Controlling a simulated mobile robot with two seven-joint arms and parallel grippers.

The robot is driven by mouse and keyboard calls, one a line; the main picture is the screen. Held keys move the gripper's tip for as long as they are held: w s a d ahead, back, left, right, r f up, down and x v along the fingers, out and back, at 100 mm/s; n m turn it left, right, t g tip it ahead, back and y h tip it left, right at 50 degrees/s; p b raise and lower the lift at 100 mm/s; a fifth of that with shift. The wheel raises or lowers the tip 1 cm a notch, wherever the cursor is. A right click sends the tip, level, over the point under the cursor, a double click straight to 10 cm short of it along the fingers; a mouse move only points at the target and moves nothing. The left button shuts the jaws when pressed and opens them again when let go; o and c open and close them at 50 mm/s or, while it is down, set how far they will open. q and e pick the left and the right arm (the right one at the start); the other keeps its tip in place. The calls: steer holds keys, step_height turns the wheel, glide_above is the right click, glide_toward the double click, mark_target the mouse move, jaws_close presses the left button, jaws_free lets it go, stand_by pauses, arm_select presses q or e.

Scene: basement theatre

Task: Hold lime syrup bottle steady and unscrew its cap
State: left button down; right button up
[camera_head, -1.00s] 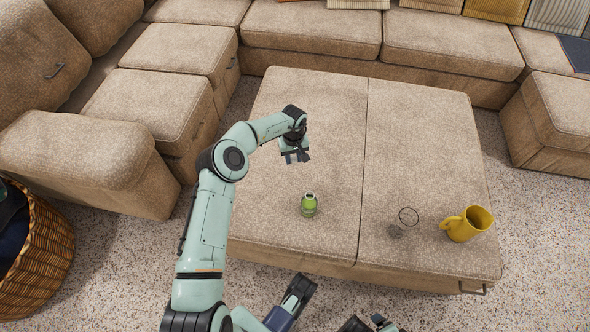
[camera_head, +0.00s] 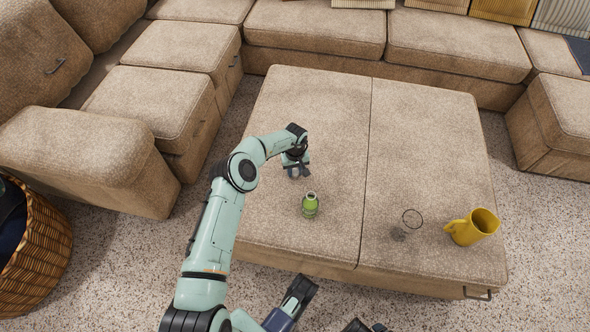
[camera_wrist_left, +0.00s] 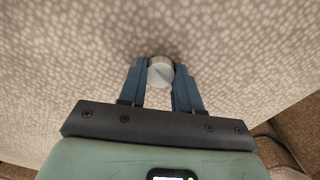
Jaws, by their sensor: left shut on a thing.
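The green lime syrup bottle (camera_head: 310,207) stands upright on the near left part of the large beige ottoman. Its top shows a pale open-looking neck with no cap that I can make out. My left gripper (camera_head: 298,175) is just behind the bottle, apart from it and low over the ottoman, pointing down. In the left wrist view its two blue fingers are shut on a small round silvery cap (camera_wrist_left: 161,71). The underside of the cap is hidden.
A seam splits the top. Beige sofas surround it at the back and left. A wicker basket (camera_head: 38,250) is at far left. The ottoman's far half is clear.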

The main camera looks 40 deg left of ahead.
mark_target(295, 172)
arm_select(q)
steer(key=shift+f, duration=0.15)
steer(key=c, duration=0.8)
jaws_free()
arm_select(e)
steer(key=shift+s+f, duration=0.3)
steer(key=shift+s, duration=0.05)
steer(key=shift+r, duration=0.1)
arm_select(q)
steer(key=shift+r, duration=0.25)
step_height(295, 172, up, 7)
steer(key=shift+f+p, duration=0.1)
steer(key=shift+p, duration=0.85)
step_height(295, 172, up, 5)
steer(key=shift+r+p, duration=0.1)
steer(key=shift+p, duration=0.4)
arm_select(e)
steer(key=shift+y, duration=0.3)
steer(key=r, duration=0.1)
steer(key=a+r, duration=0.1)
steer(key=r, duration=0.2)
steer(key=shift+w+a+r, duration=0.1)
steer(key=shift+a, duration=0.25)
